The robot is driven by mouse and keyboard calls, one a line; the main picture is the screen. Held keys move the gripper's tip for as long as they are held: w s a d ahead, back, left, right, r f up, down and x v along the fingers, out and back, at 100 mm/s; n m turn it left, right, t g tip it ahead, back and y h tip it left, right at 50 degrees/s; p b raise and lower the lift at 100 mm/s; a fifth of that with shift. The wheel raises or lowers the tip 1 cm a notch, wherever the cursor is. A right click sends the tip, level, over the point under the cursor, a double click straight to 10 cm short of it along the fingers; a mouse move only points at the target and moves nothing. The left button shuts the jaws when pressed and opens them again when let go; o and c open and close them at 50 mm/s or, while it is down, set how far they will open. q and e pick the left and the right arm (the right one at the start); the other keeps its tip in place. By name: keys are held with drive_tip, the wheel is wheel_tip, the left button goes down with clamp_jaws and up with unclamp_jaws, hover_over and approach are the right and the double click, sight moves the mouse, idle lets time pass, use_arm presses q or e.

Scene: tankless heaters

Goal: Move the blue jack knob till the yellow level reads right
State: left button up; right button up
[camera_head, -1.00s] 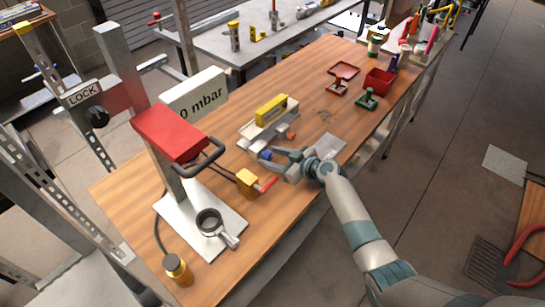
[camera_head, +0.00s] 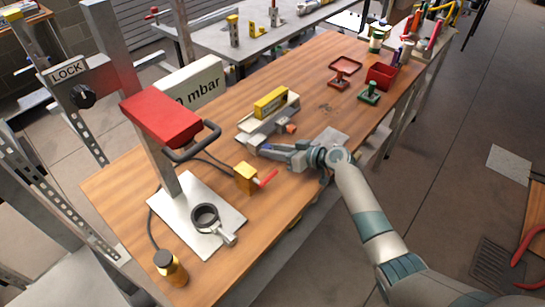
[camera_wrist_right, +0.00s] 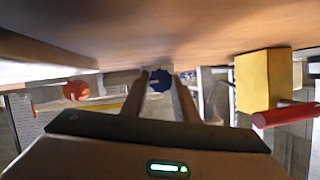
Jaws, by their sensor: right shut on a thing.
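The yellow level (camera_head: 270,102) lies on the pale platform of the jack (camera_head: 256,124) on the wooden bench; its reading is too small to make out. The blue jack knob (camera_wrist_right: 160,82) shows in the right wrist view between the two fingertips. In the head view the fingers mostly hide it. My right gripper (camera_head: 264,149) is shut on the blue knob at the jack's near side; it also shows in the right wrist view (camera_wrist_right: 160,88). An orange knob (camera_head: 290,128) sits on the jack, right of the gripper, clear of it. My left gripper is not in view.
A yellow block (camera_head: 245,179) with a red lever stands close left of the gripper. A red-headed press (camera_head: 160,118) stands further left. A red bin (camera_head: 381,77) and a green-handled stamp (camera_head: 370,93) are further back right. Bare wood lies in front of the press's right side.

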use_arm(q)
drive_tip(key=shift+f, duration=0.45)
use_arm(e)
drive_tip(key=o, duration=1.1)
drive_tip(key=shift+c, duration=0.2)
drive_tip(key=b+v, duration=0.5)
drive_tip(key=v, duration=1.1)
drive_tip(key=shift+w+d+f, duration=0.2)
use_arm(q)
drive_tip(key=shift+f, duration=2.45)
use_arm(e)
drive_tip(key=shift+v, duration=0.75)
drive_tip(key=shift+a+r, duration=0.1)
drive_tip(key=shift+r, duration=0.05)
